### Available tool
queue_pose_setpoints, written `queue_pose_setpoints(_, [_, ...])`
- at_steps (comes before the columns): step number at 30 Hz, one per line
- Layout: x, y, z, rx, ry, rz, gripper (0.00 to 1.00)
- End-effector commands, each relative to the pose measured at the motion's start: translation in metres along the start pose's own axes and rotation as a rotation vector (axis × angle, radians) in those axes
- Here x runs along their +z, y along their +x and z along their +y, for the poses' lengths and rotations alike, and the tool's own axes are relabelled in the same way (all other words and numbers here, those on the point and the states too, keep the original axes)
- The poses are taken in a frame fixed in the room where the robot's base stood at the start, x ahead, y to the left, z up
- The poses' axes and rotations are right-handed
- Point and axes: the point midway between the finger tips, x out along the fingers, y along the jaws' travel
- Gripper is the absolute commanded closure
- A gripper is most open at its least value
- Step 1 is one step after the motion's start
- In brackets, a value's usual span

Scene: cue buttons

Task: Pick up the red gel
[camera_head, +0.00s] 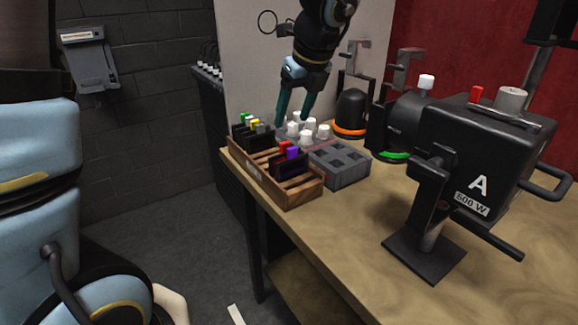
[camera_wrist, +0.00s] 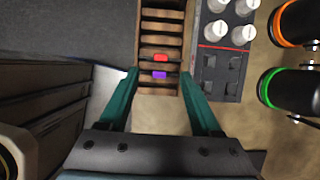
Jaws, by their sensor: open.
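The red gel (camera_head: 285,147) stands in a slot of a wooden rack (camera_head: 291,196) at the table's left edge, with a purple gel (camera_head: 292,153) just in front of it. In the wrist view the red gel (camera_wrist: 161,58) shows as a small red tab above the purple one (camera_wrist: 160,75), between my fingers in the picture. My gripper (camera_head: 294,119) has teal fingers, spread and empty, and hangs above and behind the rack. In the wrist view the fingertips (camera_wrist: 158,72) lie on either side of the rack. The gels' lower parts are hidden in the slots.
Yellow, green and grey gels (camera_head: 253,124) stand at the rack's far end. A grey tray (camera_head: 341,162) with several white knobs (camera_head: 306,134) sits right beside the rack. Black lamps with orange (camera_head: 349,131) and green (camera_head: 394,156) rings and a large black lamp (camera_head: 480,150) stand to the right.

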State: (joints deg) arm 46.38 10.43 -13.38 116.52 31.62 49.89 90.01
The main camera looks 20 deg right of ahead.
Motion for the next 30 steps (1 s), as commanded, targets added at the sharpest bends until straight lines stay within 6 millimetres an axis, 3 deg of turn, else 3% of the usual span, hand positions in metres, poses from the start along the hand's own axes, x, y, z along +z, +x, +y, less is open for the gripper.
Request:
queue_pose_setpoints(3, [0.000,0.019,0.001,0.003,-0.002,0.002,0.35])
queue_pose_setpoints(11, [-0.001,0.038,0.000,0.002,-0.003,0.003,0.35])
queue_pose_setpoints(19, [-0.003,0.076,-0.001,0.002,-0.005,0.003,0.35])
queue_pose_setpoints(29, [-0.003,0.084,-0.001,-0.001,-0.006,0.002,0.35])
queue_pose_setpoints(30, [-0.003,0.084,-0.001,-0.001,-0.006,0.002,0.40])
